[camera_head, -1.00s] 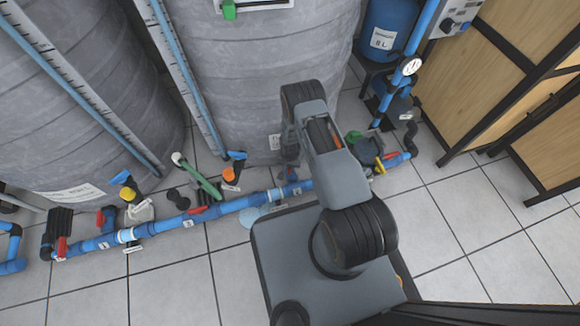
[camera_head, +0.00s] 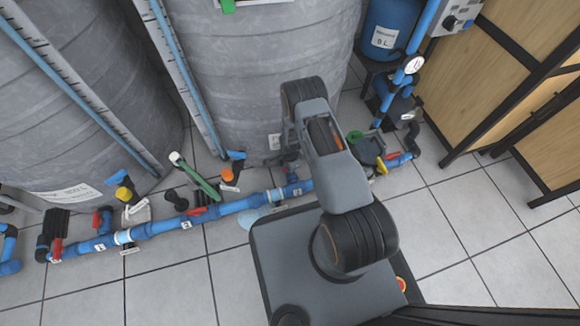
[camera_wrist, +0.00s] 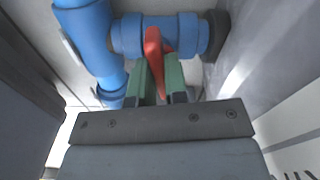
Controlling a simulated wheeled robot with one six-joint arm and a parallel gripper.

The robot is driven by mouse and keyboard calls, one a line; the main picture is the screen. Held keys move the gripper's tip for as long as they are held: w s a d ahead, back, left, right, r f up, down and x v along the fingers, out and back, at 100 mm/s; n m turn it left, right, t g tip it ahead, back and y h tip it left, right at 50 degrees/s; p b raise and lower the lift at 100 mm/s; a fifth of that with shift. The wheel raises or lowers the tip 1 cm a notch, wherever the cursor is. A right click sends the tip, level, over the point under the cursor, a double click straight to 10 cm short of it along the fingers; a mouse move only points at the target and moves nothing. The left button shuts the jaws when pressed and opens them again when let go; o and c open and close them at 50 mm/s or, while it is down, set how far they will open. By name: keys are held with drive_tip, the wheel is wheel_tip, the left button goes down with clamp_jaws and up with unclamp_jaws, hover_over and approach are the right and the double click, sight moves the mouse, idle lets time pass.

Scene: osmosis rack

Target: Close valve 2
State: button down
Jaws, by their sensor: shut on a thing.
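In the wrist view a red valve handle (camera_wrist: 154,50) sits on a blue pipe fitting (camera_wrist: 187,36). My gripper (camera_wrist: 160,78) is at the handle, its two green fingers on either side of the handle's lower part, shut on it. No number shows on this valve in the wrist view, so I cannot tell which valve it is. In the head view my arm hides the gripper and the valve it holds. Other red handles show along the pipe in the head view, one in the middle (camera_head: 197,211) and one at the far left (camera_head: 57,249).
Large grey tanks (camera_head: 265,85) stand behind the blue pipe line (camera_head: 240,205). A blue pump (camera_head: 398,108) with a gauge (camera_head: 414,65) and a wooden cabinet (camera_head: 515,85) stand at the right. The tiled floor (camera_head: 180,285) is clear in front.

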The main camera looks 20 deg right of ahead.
drive_tip(key=shift+m, duration=1)
drive_tip(key=c, duration=1.1)
unclamp_jaws()
drive_tip(key=shift+c, duration=0.2)
drive_tip(key=shift+r, duration=0.1)
wheel_tip(320, 180, up, 14)
drive_tip(key=p, duration=0.6)
drive_tip(key=shift+f, duration=0.2)
